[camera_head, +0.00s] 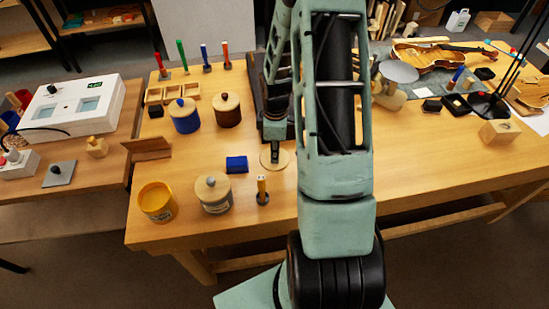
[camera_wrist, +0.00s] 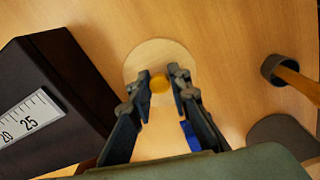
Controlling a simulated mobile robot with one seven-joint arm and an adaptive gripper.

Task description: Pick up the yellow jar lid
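The yellow jar lid (camera_wrist: 140,58) is a pale wooden disc with a small yellow knob (camera_wrist: 160,84). It lies flat on the bench, and its edge also shows in the head view (camera_head: 265,163). My gripper (camera_wrist: 161,75) points down over the lid, with one finger on each side of the knob. The fingers look open, with a narrow gap beside the knob; contact is not clear. In the head view my gripper (camera_head: 275,150) hides part of the lid. The yellow jar (camera_head: 157,202) stands lidless at the bench's front left.
A blue block (camera_head: 236,164) and a grey lidded jar (camera_head: 213,193) stand left of the lid. A small holder with an upright tool (camera_head: 263,191) is in front. A dark case with a scale (camera_wrist: 50,95) is close by my gripper. Blue (camera_head: 185,117) and brown (camera_head: 228,111) jars stand behind.

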